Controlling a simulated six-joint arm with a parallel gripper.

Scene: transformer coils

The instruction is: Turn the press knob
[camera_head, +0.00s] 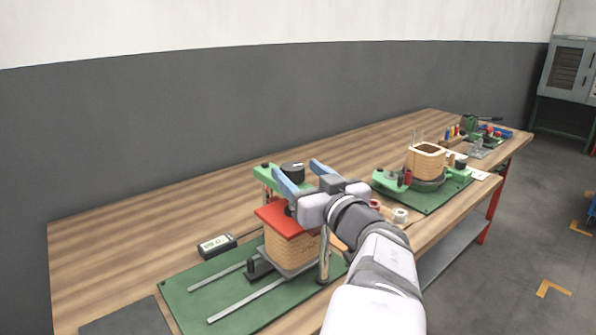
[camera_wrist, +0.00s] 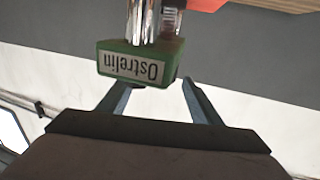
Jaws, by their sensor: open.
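The press stands on a green mat (camera_head: 222,292) with a green crossbeam (camera_head: 264,168), a red plate (camera_head: 286,221) and a tan wound coil (camera_head: 289,250) under the plate. Its black round knob (camera_head: 292,169) sits on top of the crossbeam. My gripper (camera_head: 296,168) is open, its two blue fingers reaching toward the knob; contact cannot be told. In the wrist view, my open gripper (camera_wrist: 157,81) points at the crossbeam's green end block (camera_wrist: 140,62), whose label appears upside down. The knob is mostly hidden there behind the block.
Metal posts flank the coil; a chrome one (camera_head: 324,258) is at the front right. A small black meter (camera_head: 217,246) lies left of the press. A second coil (camera_head: 427,158) stands on another green mat to the right. The table's back left (camera_head: 130,235) is clear.

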